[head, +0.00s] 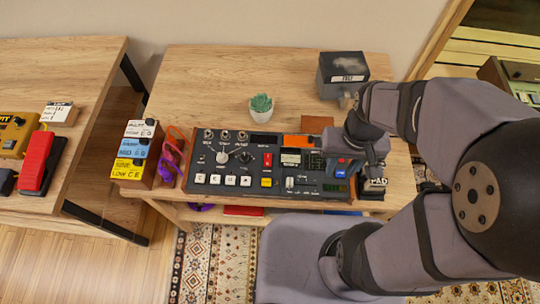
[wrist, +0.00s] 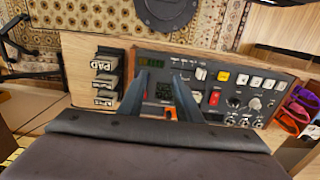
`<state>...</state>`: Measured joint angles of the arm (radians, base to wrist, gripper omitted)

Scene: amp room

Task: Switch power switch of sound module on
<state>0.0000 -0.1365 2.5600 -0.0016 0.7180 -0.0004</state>
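The sound module (head: 205,180), a dark panel with wooden ends, lies on the middle table; the wrist view shows it upside down (wrist: 228,75). It carries knobs, white buttons, a yellow button and small displays.
A potted plant (head: 261,108) and a dark grey box (head: 342,73) stand behind the module. Labelled blocks (head: 134,150) and coloured cables (head: 170,152) are at its left. Small boxes marked PAD (wrist: 105,66) stand beside its other end. Another table with pedals (head: 38,160) is further left.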

